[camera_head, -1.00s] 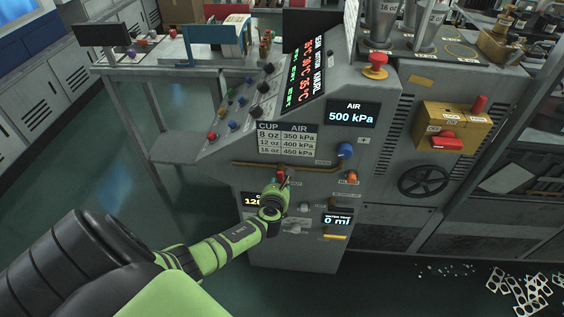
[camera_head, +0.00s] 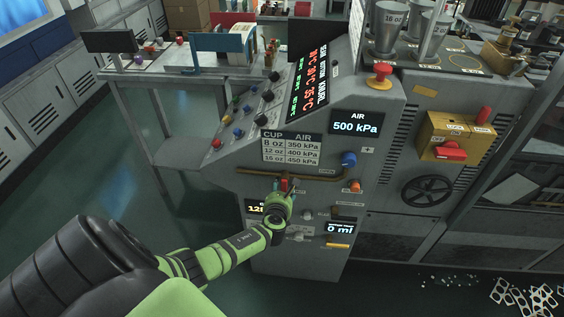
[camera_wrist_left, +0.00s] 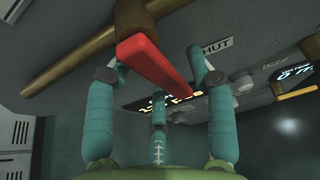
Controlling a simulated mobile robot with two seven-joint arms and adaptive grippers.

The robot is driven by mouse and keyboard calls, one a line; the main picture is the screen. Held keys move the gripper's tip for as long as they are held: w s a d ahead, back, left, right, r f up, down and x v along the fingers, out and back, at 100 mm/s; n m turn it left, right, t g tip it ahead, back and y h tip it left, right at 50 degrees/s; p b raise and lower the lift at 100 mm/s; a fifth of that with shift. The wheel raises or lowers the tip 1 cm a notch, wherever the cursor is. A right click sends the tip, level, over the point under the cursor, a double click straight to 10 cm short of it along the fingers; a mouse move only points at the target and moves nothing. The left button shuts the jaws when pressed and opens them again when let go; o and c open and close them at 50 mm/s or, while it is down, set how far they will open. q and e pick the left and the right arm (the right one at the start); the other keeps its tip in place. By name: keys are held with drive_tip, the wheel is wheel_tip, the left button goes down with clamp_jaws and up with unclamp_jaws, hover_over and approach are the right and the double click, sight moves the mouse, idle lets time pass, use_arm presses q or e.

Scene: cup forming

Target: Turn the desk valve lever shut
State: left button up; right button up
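The red valve lever (camera_wrist_left: 155,62) hangs from a brass pipe fitting in the left wrist view, with a "SHUT" label (camera_wrist_left: 215,47) to its right. In the head view a bit of the red lever (camera_head: 284,184) shows just above my left gripper (camera_head: 287,191) at the front of the grey machine. My left gripper (camera_wrist_left: 160,85) has its teal fingers spread, with the lever between the left and right ones. A third finger stands below and behind it. I cannot tell whether any finger touches the lever. My right gripper is not in view.
The brass pipe (camera_head: 275,172) runs across the panel just above the gripper. A blue knob (camera_head: 348,159) and an orange knob (camera_head: 354,186) sit to the right. The air display (camera_head: 356,123) reads 500 kPa. The floor to the left is clear.

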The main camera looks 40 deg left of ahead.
use_arm(q)
drive_tip(key=v, duration=1.2)
idle(0.5)
